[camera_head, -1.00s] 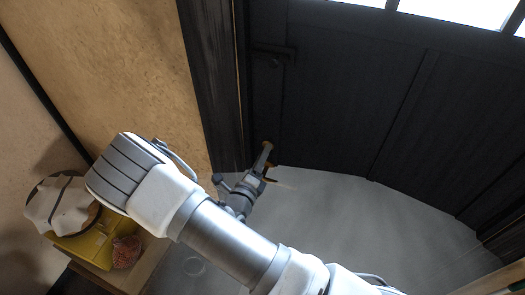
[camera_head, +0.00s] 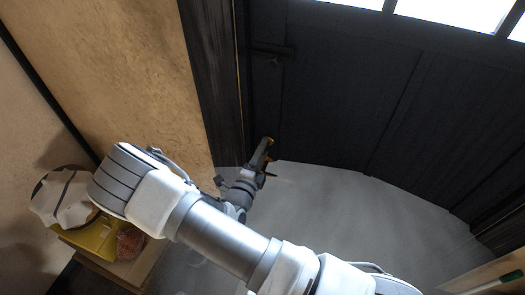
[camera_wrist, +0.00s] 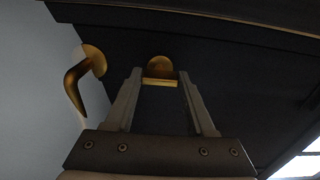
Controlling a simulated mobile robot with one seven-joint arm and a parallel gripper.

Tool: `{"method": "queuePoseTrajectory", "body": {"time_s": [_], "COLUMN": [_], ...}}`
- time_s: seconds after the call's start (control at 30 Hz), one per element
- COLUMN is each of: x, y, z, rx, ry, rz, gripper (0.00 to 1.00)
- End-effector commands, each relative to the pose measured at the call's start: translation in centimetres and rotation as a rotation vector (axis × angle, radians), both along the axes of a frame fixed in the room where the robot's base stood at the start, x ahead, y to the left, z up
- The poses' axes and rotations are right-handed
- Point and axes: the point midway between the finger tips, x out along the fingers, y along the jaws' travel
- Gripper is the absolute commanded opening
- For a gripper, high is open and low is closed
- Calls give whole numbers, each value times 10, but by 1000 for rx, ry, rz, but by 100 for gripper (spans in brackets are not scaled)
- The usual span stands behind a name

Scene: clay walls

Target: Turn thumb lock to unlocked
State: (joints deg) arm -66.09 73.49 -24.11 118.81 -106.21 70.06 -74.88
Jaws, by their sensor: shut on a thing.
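The thumb lock (camera_wrist: 160,68) is a small brass turn piece with a round base on the dark door. In the wrist view it sits between the tips of my gripper (camera_wrist: 160,77), whose two fingers hold it from either side. A curved brass lever handle (camera_wrist: 78,82) is on the door to the left of the fingers, apart from them. In the head view my gripper (camera_head: 264,152) reaches the door's edge near the post. The lock is small and mostly hidden there, so its exact turn angle cannot be told.
The dark panelled door (camera_head: 340,105) has bright panes at its top. A dark post (camera_head: 212,80) and clay wall (camera_head: 120,70) stand at left. A yellow box (camera_head: 95,238) and a cloth-covered round basket (camera_head: 65,200) are at lower left. Grey floor lies below the door.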

Motion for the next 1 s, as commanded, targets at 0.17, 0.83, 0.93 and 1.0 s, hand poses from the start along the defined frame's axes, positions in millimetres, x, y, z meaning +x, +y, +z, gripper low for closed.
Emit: {"method": "queuePoseTrajectory", "body": {"time_s": [0.17, 0.83, 0.93, 1.0], "x": [0, -12, -28, -43], "y": [1, 5, 11, 17], "z": [0, -1, -2, -2], "rx": [-2, 1, 0, 1], "ry": [0, 0, 1, 1], "rz": [2, 2, 4, 4], "gripper": [0, 85, 85, 85]}}
